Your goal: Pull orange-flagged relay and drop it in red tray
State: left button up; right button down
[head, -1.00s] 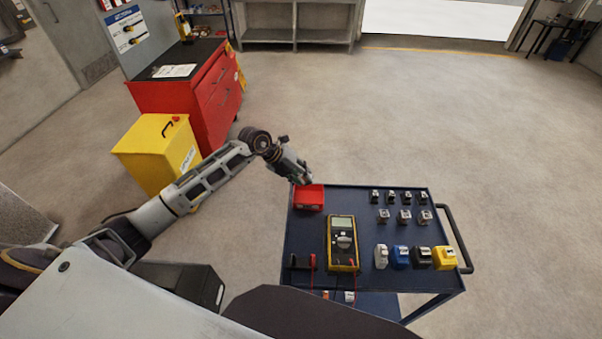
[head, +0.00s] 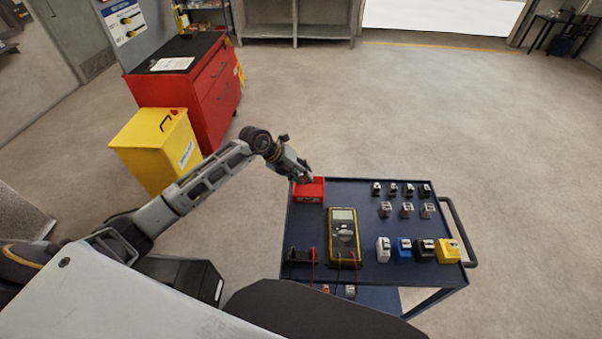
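The red tray (head: 309,197) sits at the far left corner of the blue cart top. My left gripper (head: 309,178) reaches in from the left and points down at the tray's back part. Its fingertips are small and dark here, and I cannot tell whether they are open or shut, or whether they hold anything. I cannot make out an orange-flagged relay. The tray's inside is partly hidden by the gripper. My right gripper is out of view.
The blue cart (head: 362,200) also carries a yellow multimeter (head: 344,238), several small relay-like parts (head: 407,210) and white, blue, black and yellow blocks (head: 404,250). A yellow box (head: 150,150) and red cabinet (head: 190,100) stand at left. The floor beyond the cart is clear.

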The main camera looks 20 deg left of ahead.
pick_arm(q)
jog(key=o, duration=0.4)
jog(key=shift+a+r, duration=0.1)
jog(key=shift+v, duration=3.65)
